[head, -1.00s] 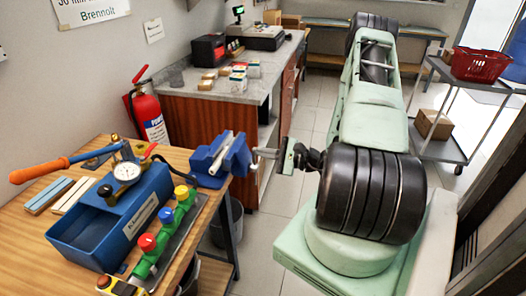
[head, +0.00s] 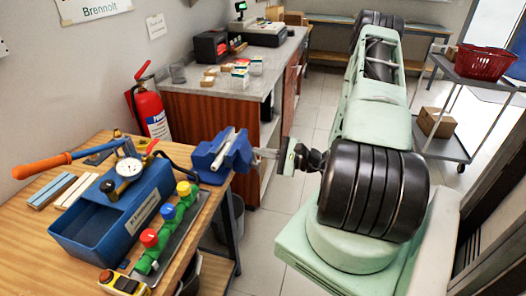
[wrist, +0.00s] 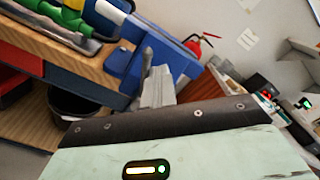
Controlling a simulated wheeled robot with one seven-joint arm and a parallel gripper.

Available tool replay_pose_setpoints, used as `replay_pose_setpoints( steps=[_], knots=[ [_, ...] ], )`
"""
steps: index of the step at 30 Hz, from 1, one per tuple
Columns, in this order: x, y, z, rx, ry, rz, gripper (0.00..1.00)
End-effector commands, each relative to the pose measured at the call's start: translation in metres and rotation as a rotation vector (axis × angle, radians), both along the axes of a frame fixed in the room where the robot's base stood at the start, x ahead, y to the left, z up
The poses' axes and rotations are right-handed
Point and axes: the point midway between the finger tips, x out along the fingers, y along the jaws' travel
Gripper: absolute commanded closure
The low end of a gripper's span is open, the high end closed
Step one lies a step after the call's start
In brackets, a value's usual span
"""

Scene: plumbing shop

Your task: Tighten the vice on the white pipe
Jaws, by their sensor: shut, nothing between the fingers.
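The blue vice (head: 212,158) is mounted at the right end of the wooden bench. The white pipe (head: 229,142) lies tilted between its jaws. I cannot tell how tightly the jaws close on it. My gripper (head: 268,155) is at the right side of the vice, by its screw end, with its fingers shut and nothing between them. In the wrist view the grey fingers (wrist: 157,82) point at the blue vice body (wrist: 180,55). The vice handle is hard to make out, and I cannot tell whether the fingers touch it.
A blue test pump (head: 110,215) with a gauge and a row of coloured valves (head: 165,225) stand on the bench left of the vice. A red fire extinguisher (head: 152,110) and a grey-topped counter (head: 245,90) are behind. Floor is open between bench and trolley (head: 440,145).

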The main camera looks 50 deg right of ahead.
Motion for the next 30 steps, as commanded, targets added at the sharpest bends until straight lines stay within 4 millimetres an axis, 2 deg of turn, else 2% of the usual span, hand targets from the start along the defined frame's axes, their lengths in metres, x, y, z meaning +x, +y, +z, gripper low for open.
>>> replay_pose_setpoints(
  steps=[20,30],
  knots=[
    [-0.007,0.018,-0.005,0.003,0.001,0.004,1.0],
    [-0.008,0.02,-0.006,0.002,0.0,0.002,1.0]
  ],
)
